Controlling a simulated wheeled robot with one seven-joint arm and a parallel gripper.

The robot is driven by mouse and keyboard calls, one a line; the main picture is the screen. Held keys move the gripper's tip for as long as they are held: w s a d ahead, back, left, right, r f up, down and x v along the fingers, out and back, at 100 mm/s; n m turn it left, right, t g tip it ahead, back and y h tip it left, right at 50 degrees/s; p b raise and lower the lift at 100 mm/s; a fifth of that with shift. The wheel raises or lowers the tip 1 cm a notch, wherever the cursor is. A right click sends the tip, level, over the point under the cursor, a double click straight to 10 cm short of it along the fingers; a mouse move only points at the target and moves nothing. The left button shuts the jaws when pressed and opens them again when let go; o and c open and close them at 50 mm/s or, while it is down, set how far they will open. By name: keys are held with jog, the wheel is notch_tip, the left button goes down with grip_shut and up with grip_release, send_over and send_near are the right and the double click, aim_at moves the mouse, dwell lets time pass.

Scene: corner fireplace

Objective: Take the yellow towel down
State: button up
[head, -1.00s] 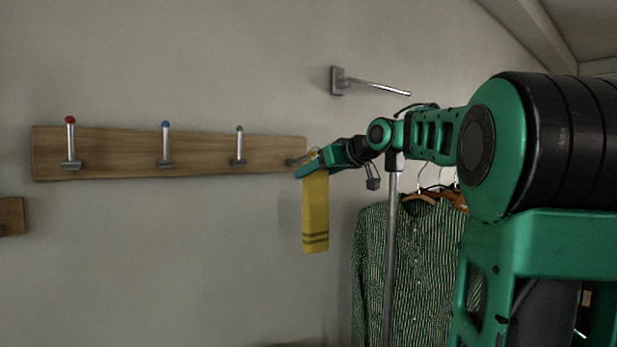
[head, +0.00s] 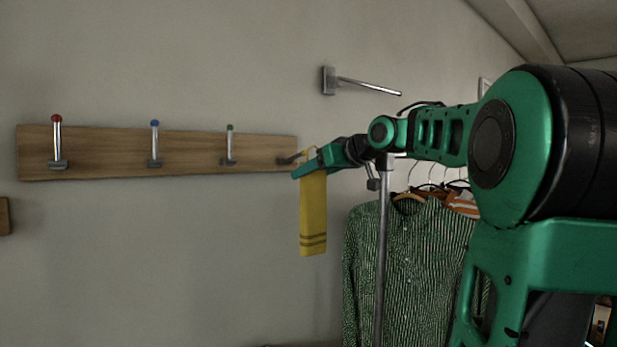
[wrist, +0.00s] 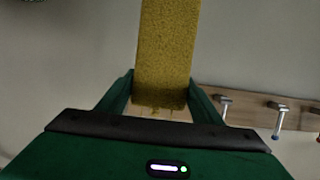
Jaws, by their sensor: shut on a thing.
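The yellow towel (head: 313,215) hangs straight down by the right end of a wooden peg board (head: 190,150), with two dark stripes near its lower edge. My gripper (head: 303,171) is shut on the towel near its top. In the wrist view the towel (wrist: 168,45) lies between the two fingers of my gripper (wrist: 162,100). The rightmost peg (head: 287,160) is just left of the towel's top. A pale loop seems to show there, but I cannot tell whether it is still around the peg.
Several other pegs with coloured tips are bare. A metal wall rod (head: 365,86) sticks out above my arm. A patterned green shirt (head: 400,260) hangs on a rack with a metal post (head: 381,270), right of the towel. The wall below the board is clear.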

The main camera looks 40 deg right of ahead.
jog(key=shift+s+d, duration=0.15)
jog(key=shift+s, duration=2.85)
